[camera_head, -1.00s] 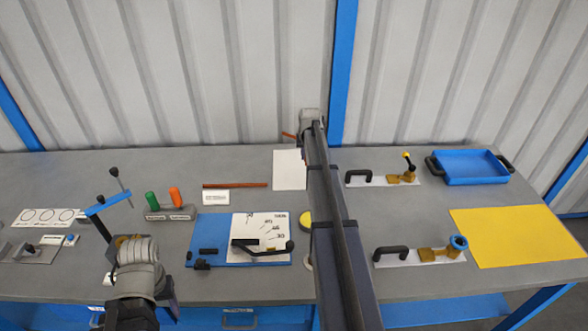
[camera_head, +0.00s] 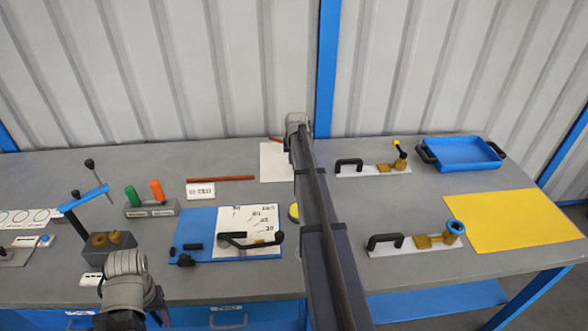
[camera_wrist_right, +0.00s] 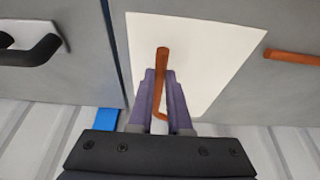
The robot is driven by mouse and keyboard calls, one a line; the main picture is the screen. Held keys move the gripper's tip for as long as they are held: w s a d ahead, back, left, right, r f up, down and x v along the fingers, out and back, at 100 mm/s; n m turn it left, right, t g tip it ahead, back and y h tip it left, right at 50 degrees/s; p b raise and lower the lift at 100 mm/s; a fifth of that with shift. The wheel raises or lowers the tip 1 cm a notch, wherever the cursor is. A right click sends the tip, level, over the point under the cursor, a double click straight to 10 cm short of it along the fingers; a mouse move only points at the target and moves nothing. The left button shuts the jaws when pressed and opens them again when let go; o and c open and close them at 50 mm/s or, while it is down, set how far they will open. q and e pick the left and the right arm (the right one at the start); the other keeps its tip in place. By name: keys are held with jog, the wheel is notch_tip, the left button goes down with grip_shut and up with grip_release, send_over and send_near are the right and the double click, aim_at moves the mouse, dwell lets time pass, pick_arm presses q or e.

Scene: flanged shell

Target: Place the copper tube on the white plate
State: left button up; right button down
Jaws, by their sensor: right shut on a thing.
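The white plate (camera_head: 272,165) lies flat at the back of the grey bench, partly behind my right arm in the head view. It fills the middle of the right wrist view (camera_wrist_right: 215,65). My right gripper (camera_wrist_right: 161,82) is shut on a bent copper tube (camera_wrist_right: 163,56), which is seen over the plate. Whether the tube touches the plate is unclear. In the head view only a small end of the tube (camera_head: 275,139) shows, at the plate's back edge; my arm hides the right fingers. My left arm is at the lower left, its fingers not visible.
A straight copper-coloured rod (camera_head: 220,179) lies left of the plate and also shows in the right wrist view (camera_wrist_right: 292,57). A black-handled fixture (camera_head: 372,168) stands to the right. A blue tray (camera_head: 462,172) and yellow sheet (camera_head: 510,220) lie farther right.

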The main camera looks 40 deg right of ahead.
notch_tip(320, 180, down, 3)
jog(key=shift+f+b, duration=0.15)
jog(key=shift+b, duration=1.1)
jog(key=c, duration=1.3)
grip_release()
jog(key=o, duration=0.4)
jog(key=shift+o, duration=0.2)
jog(key=p+v, duration=1.1)
jog(key=v, duration=0.1)
jog(key=shift+r, duration=0.2)
